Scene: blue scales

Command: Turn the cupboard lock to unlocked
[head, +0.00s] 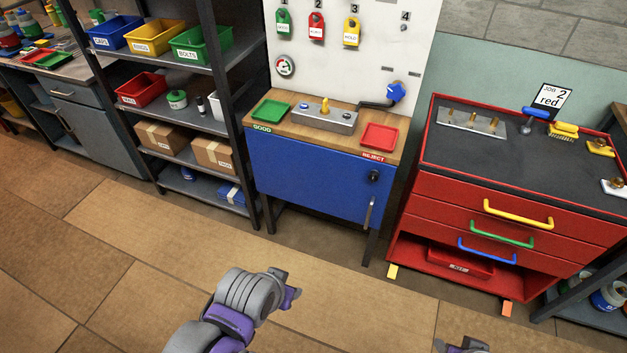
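The blue cupboard (300,182) stands under a wooden worktop in the middle of the head view, and its door looks closed. A dark round lock knob (374,177) sits at the upper right of its front; its setting is too small to tell. A grey upright handle (368,212) is below the knob. My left gripper (291,287) is low in the view, over the floor and well short of the cupboard; its finger opening is not clear. Only a small part of my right gripper (462,346) shows at the bottom edge, also apart from the cupboard.
A red drawer cabinet (450,194) with yellow, green and blue handles stands right of the cupboard. A dark shelf rack (190,109) with bins and boxes stands left. A green tray (271,110) and a red tray (380,136) lie on the worktop. The floor in front is clear.

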